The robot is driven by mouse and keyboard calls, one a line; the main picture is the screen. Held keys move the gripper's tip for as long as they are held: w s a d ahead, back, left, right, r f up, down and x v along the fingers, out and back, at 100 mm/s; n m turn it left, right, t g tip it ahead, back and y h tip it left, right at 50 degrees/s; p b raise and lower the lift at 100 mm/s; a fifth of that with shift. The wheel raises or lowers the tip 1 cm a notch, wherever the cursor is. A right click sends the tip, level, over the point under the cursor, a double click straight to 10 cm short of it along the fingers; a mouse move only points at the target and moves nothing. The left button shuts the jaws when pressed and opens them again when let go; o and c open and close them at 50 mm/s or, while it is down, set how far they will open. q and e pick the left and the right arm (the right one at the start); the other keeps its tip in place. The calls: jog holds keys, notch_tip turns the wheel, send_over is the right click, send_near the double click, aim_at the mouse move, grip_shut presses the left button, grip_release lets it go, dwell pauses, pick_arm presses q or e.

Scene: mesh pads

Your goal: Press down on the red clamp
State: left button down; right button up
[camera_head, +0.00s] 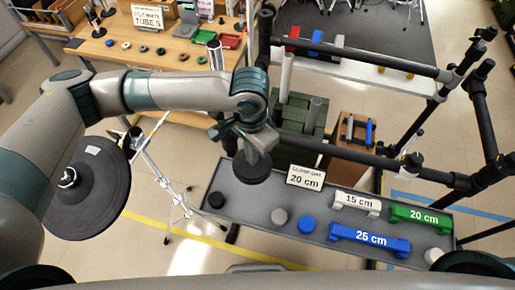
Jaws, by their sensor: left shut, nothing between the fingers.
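I cannot pick out a red clamp for certain. A small red block (293,38) stands upright on the white shelf at the back, beside a blue one. A red flat piece (231,41) lies on the wooden table at the back. Both are far from my left gripper. My left gripper (259,146) is shut and points down over the back edge of the grey tray. A dark round pad (251,170) shows just below its fingers; I cannot tell whether they touch. My right gripper is not in view.
The grey tray (262,232) holds blue (369,240), green (420,217) and white (357,202) bars and several round pieces. Black rails (350,57) frame the right side. A dark cymbal-like disc (88,187) stands at left. A wooden table (110,58) with several small rings is behind.

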pick_arm(q)
jog(key=shift+f, duration=0.15)
jog(key=shift+s+p, duration=0.1)
jog(key=shift+p, duration=0.35)
dwell(0.8)
jog(key=shift+f, duration=0.15)
dwell(0.8)
notch_tip(320, 180, up, 7)
jog(key=p, duration=0.8)
dwell(0.8)
